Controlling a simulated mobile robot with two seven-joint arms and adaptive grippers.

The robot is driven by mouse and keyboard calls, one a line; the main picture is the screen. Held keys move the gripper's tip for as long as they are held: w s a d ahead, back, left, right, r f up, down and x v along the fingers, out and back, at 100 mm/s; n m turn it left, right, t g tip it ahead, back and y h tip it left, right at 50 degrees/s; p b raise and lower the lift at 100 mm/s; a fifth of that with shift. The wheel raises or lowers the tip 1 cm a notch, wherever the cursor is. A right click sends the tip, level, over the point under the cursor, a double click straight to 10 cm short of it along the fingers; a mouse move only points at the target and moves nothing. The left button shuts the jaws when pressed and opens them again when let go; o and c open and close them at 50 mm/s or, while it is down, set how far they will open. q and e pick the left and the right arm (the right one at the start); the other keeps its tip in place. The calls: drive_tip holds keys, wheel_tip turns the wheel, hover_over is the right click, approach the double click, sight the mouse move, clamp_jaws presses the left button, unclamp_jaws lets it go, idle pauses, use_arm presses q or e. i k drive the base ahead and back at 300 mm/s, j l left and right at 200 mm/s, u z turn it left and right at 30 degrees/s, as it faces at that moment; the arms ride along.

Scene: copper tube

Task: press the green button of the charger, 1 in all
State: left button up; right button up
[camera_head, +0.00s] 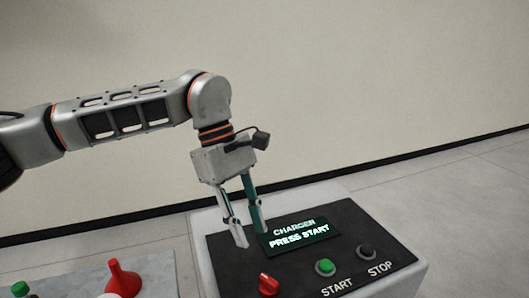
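The charger (218,237) is a white box with a dark sloping top panel, low in the head view. Its green button (325,267) sits above the word START and is fully visible. The lit display (300,233) reads CHARGER PRESS START. My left gripper (251,238) points down over the panel's left part, left of the display and up and left of the green button. Its two fingers are apart with nothing visible between them. I cannot tell whether the fingertips touch the panel. My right gripper is not in view.
A dark STOP button (366,252) is right of the green one. A red knob (268,284) is to its left. A grey surface (160,268) at lower left bears a red funnel (124,280) and a green-topped item (20,289). A plain wall stands behind.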

sight(325, 266)
drive_tip(key=k, duration=0.95)
